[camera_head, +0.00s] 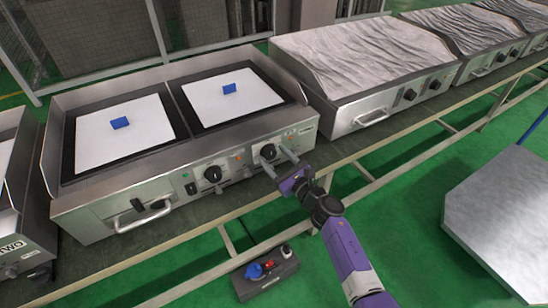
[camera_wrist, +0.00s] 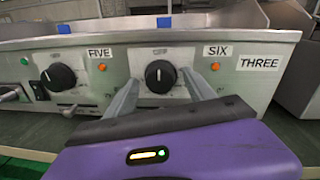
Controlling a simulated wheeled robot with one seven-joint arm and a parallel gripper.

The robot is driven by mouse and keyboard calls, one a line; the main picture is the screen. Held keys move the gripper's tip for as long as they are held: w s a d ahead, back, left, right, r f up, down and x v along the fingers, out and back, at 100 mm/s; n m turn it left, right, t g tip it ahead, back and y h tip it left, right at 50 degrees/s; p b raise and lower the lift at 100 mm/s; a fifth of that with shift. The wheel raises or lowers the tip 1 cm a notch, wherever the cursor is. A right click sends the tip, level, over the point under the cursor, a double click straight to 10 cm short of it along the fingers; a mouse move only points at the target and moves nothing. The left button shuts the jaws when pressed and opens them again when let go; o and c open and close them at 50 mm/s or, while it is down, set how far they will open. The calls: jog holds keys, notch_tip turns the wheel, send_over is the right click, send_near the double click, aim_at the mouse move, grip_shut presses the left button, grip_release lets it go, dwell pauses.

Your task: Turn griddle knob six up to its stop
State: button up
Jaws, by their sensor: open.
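The griddle (camera_head: 120,190) stands on a long bench, with two plates on top. Knob six (camera_head: 268,152) is the black round knob at the right of its front panel. In the wrist view knob six (camera_wrist: 160,76) sits left of the label SIX (camera_wrist: 217,50), its pale pointer mark near upright. My gripper (camera_head: 283,164) is at the panel in front of knob six. In the wrist view my gripper (camera_wrist: 160,82) is open, with one finger on each side of the knob. Gaps show between fingers and knob; I cannot tell how deep the fingertips reach.
Knob five (camera_wrist: 58,76) is left of knob six, with an orange lamp (camera_wrist: 102,67) beside it. A drawer handle (camera_head: 143,217) juts out at the griddle's front left. A covered griddle (camera_head: 360,65) stands to the right. A grey box (camera_head: 500,210) stands on the green floor.

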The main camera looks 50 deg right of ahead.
jog(key=shift+w, duration=0.3)
jog(key=c, duration=1.4)
jog(key=shift+o, duration=0.2)
jog(key=shift+m, duration=0.3)
